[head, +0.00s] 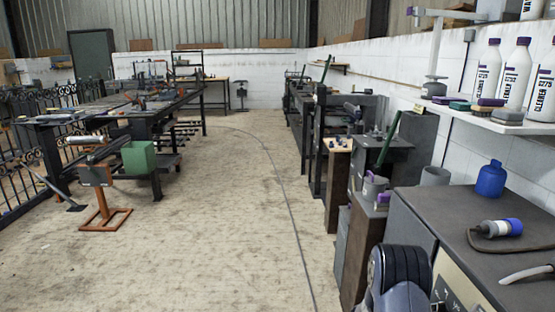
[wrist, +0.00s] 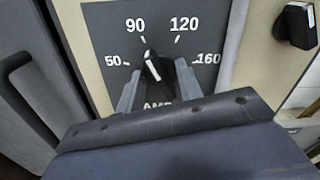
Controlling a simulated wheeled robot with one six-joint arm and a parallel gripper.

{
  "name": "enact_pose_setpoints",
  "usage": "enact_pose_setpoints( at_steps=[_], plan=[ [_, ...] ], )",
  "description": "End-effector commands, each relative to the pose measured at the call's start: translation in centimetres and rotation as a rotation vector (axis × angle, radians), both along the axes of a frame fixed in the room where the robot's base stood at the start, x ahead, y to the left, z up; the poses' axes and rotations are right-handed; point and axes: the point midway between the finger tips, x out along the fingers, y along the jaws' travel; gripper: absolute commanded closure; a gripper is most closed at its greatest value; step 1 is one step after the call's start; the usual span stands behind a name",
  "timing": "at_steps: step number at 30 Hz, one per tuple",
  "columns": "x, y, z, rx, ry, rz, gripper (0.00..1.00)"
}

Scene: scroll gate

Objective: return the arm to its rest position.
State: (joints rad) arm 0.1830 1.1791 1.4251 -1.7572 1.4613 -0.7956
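My arm (head: 400,272) shows at the bottom right of the head view, against the front of a dark-topped machine. Its fingertips are hidden there. In the wrist view my gripper (wrist: 158,72) has its two grey fingers apart, one on each side of a black knob (wrist: 154,68) with a white pointer mark. The gripper looks open; any contact with the knob is hard to make out. The knob sits on a grey dial plate (wrist: 108,22) marked 50, 90, 120 and 160, with the lettering below partly covered. The white mark points up, slightly left, close to 90.
A dark-topped cabinet (head: 415,205) beside my arm carries a blue bottle (head: 491,180) and a blue-ended plug (head: 500,227). A wall shelf (head: 490,121) holds white cleaner bottles. A second black knob (wrist: 296,24) is at right. The floor (head: 220,220) at left is open; an orange stand (head: 103,212) stands there.

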Motion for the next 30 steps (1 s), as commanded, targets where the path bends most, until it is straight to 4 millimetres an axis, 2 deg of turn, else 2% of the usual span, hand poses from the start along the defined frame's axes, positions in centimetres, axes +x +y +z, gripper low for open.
enact_pose_setpoints(
  at_steps=[18, 30],
  plan=[
    [-0.17, 0.0, -0.13, 0.018, -0.515, -0.001, 0.66],
    [-0.22, 0.0, -0.01, 0.02, -0.64, -0.001, 0.66]
  ],
)
